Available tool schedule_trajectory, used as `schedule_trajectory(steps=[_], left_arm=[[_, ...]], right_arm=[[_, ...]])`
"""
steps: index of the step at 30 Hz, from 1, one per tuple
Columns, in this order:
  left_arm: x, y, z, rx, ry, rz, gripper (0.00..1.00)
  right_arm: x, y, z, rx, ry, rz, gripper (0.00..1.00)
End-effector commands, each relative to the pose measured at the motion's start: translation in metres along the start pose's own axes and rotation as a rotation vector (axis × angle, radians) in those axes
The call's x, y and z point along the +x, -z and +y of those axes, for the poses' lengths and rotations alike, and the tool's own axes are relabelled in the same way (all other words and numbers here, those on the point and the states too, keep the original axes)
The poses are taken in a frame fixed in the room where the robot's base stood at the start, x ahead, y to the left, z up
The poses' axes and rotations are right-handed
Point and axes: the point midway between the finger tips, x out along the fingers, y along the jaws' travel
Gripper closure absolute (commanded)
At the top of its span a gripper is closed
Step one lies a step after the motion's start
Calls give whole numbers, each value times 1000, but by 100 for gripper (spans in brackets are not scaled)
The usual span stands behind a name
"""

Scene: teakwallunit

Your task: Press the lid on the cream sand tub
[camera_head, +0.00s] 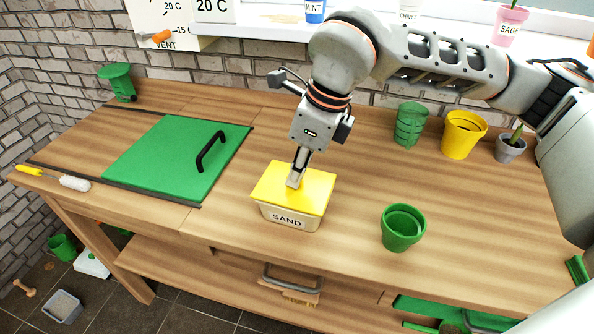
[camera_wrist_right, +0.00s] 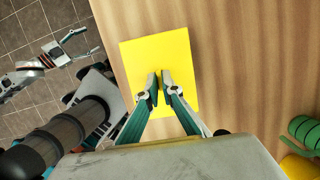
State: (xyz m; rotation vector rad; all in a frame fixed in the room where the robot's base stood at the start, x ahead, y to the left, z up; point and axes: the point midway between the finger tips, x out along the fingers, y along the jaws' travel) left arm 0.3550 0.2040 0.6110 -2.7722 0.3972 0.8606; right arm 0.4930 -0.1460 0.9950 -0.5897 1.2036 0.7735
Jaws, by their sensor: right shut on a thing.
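The cream tub marked SAND (camera_head: 287,220) stands on the wooden bench near its front edge. The flat yellow lid (camera_head: 313,195) lies over the tub's top; I cannot tell if it is fully seated. The lid also shows in the right wrist view (camera_wrist_right: 150,55). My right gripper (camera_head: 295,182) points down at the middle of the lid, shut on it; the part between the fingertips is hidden. In the wrist view its fingertips (camera_wrist_right: 159,88) are close together over the lid. My left gripper (camera_wrist_right: 80,45) is open and empty, off the bench's front side.
A green pot (camera_head: 392,240) stands right of the tub. A green hatch (camera_head: 160,155) with a black handle lies to the left. Another green pot stack (camera_head: 410,124), a yellow pot (camera_head: 462,135) and a grey pot (camera_head: 509,149) stand at the back right. Bench around the tub is clear.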

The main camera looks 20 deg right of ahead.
Motion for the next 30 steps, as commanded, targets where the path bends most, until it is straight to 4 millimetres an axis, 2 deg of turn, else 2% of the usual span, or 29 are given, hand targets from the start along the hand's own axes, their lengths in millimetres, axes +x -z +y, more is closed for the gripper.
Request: schedule_trajectory(steps=[8, 9, 10, 18, 20, 21, 30], left_arm=[[0, 0, 0, 0, 0, 0, 40], [0, 0, 0, 0, 0, 0, 40], [0, 0, 0, 0, 0, 0, 40], [0, 0, 0, 0, 0, 0, 40], [0, 0, 0, 0, 0, 0, 40], [0, 0, 0, 0, 0, 0, 40], [0, 0, 0, 0, 0, 0, 40]], right_arm=[[0, 0, 0, 0, 0, -1, 100], [0, 0, 0, 0, 0, -1, 84], [0, 0, 0, 0, 0, -1, 76], [0, 0, 0, 0, 0, -1, 75], [0, 0, 0, 0, 0, 0, 60], [0, 0, 0, 0, 0, 0, 58], [0, 0, 0, 0, 0, -1, 58]])
